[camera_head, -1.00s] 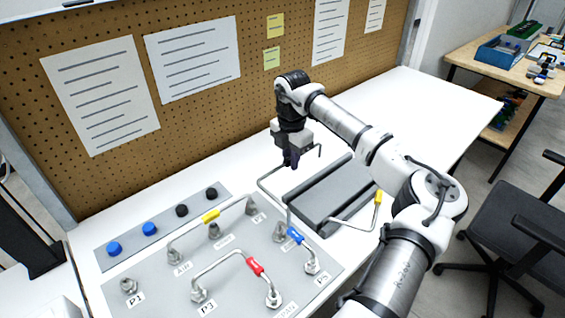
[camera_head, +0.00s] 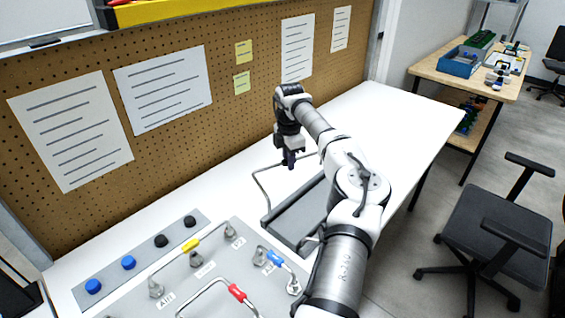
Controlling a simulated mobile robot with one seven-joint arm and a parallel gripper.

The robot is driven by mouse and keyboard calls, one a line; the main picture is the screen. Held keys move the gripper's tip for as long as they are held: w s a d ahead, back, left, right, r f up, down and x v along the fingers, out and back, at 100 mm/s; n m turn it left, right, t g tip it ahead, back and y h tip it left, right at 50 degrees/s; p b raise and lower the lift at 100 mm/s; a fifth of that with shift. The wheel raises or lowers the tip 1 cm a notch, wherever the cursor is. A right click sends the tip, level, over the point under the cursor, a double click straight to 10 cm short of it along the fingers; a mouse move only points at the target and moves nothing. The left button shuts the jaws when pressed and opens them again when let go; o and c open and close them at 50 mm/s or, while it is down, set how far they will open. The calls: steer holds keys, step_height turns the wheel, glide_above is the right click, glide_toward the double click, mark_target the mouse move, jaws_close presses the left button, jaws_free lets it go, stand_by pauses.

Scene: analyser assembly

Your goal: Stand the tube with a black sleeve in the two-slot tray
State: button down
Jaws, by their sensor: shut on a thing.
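My gripper (camera_head: 290,162) is shut on the black sleeve of a thin grey bent tube (camera_head: 256,183), above the white table. One leg of the tube bends down at the left, near the left corner of the two-slot tray (camera_head: 283,228). Its other end reaches right, behind the gripper. The tray is a long dark grey block in front of and below the gripper. My arm covers its right part, and I cannot make out its slots. I cannot tell whether the tube's leg touches the tray.
A grey panel (camera_head: 215,262) at the front left carries fittings and tubes with yellow (camera_head: 191,245), blue (camera_head: 274,257) and red (camera_head: 236,292) sleeves. A pegboard (camera_head: 150,165) stands behind. The white table (camera_head: 385,125) is clear at the far right. A black chair (camera_head: 495,225) stands right.

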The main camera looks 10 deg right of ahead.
steer(key=shift+m, duration=0.6)
steer(key=shift+w+d+f+p, duration=0.1)
steer(key=shift+w+d+f, duration=0.25)
steer(key=shift+f, duration=0.7)
steer(key=shift+w+d+f+p, duration=0.1)
steer(key=shift+w+d+f, duration=0.3)
steer(key=shift+f, duration=0.6)
steer(key=shift+w+d+f+p, duration=0.1)
steer(key=shift+w+d+f, duration=0.25)
steer(key=shift+f, duration=0.7)
steer(key=shift+r+p, duration=0.1)
steer(key=shift+p, duration=0.35)
steer(key=shift+f, duration=0.45)
steer(key=shift+p, duration=0.9)
steer(key=shift+f+p, duration=0.4)
steer(key=shift+f, duration=0.5)
stand_by(0.5)
steer(key=c, duration=1.3)
jaws_free()
